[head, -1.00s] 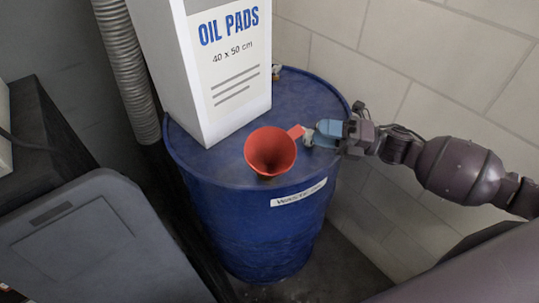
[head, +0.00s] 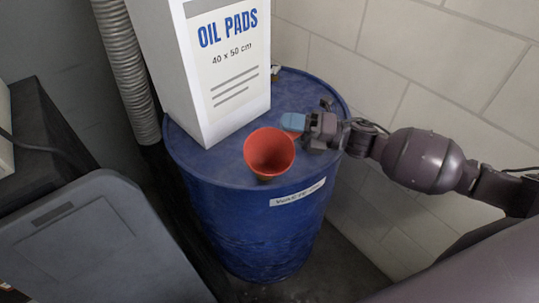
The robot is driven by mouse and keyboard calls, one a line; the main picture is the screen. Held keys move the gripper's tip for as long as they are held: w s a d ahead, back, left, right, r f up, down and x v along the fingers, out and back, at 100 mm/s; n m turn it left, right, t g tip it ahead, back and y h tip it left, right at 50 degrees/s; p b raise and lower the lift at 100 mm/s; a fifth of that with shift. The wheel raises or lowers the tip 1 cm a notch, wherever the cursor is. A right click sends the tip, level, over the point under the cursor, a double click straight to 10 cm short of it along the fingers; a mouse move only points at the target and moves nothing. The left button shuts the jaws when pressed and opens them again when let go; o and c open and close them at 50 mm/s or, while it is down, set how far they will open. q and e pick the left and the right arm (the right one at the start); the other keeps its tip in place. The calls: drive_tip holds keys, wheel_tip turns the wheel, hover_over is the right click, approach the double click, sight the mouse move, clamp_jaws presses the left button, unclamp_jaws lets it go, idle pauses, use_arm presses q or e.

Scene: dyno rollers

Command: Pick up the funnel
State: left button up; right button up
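The red funnel (head: 269,154) is on the front part of the blue drum's lid, its wide mouth facing me. Its handle, on the upper right side, is now hidden at my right gripper (head: 294,122). The gripper comes in from the right, and its blue fingertip is just above and right of the funnel's rim. One finger shows clearly; the gap between the fingers is hidden, so I cannot tell whether it grips the handle. My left gripper is not in view.
The blue drum (head: 252,222) carries a tall white oil pads box (head: 228,105) left of the funnel. A grey ribbed hose (head: 128,70) hangs at the left, and a grey lidded bin (head: 95,240) stands at front left. A block wall is close behind my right arm.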

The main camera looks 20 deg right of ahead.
clamp_jaws()
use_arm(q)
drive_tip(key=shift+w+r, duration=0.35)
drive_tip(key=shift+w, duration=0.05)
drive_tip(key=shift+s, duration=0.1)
